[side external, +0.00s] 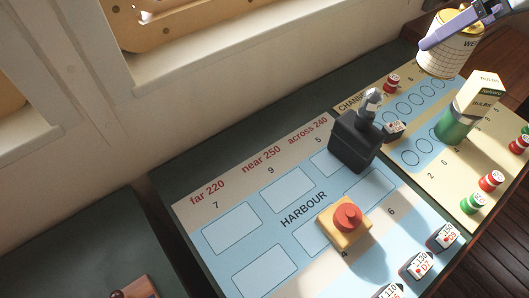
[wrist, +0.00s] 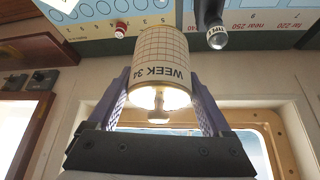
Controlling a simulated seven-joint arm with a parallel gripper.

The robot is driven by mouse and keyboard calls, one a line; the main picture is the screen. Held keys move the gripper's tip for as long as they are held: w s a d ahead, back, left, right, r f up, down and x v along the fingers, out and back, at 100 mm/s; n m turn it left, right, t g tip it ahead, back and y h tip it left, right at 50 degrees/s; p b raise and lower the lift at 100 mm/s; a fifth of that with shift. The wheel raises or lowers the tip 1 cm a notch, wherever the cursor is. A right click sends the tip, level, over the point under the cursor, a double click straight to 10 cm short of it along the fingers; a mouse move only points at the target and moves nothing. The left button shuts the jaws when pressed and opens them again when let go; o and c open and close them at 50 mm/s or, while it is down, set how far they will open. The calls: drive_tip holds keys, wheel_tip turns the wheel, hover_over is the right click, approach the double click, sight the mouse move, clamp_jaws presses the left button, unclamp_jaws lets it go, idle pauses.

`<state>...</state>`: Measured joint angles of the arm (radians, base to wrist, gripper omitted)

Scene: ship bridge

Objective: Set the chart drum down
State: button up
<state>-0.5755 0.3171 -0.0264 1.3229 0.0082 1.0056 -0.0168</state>
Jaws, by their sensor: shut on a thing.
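The chart drum (side external: 449,57) is a cream cylinder with a printed grid and "WEEK" lettering, at the top right of the side view. My gripper (side external: 446,35) is shut on it, with a purple finger across its upper part. In the wrist view the drum (wrist: 158,50) reads "WEEK 34" and sits between the two purple fingers of my gripper (wrist: 158,80). A bright metal knob shows at its near end. The drum is over the far end of the yellow and blue channel board (side external: 418,178). I cannot tell whether its base touches anything.
A green cylinder (side external: 454,122) and a bulbs box (side external: 482,92) stand close to the drum. Several red and green pieces line the channel board's right side.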

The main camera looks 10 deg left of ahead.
drive_tip(key=shift+s+a+r, duration=0.1)
drive_tip(key=shift+a+r, duration=0.1)
drive_tip(key=shift+r, duration=1)
drive_tip(key=s+a+n+g+y, duration=0.35)
drive_tip(key=s+a+n, duration=0.55)
drive_tip(key=s+a, duration=0.6)
wheel_tip(320, 180, down, 11)
drive_tip(key=shift+g+h, duration=0.25)
drive_tip(key=shift+h, duration=0.2)
drive_tip(key=w+a+f, duration=0.2)
drive_tip(key=a+f, duration=0.1)
drive_tip(key=a, duration=0.1)
drive_tip(key=w+a+f, duration=0.2)
drive_tip(key=a+f, duration=0.2)
drive_tip(key=w+a+f, duration=0.3)
drive_tip(key=a, duration=0.1)
drive_tip(key=shift+f, duration=1.6)
drive_tip(key=shift+f, duration=0.1)
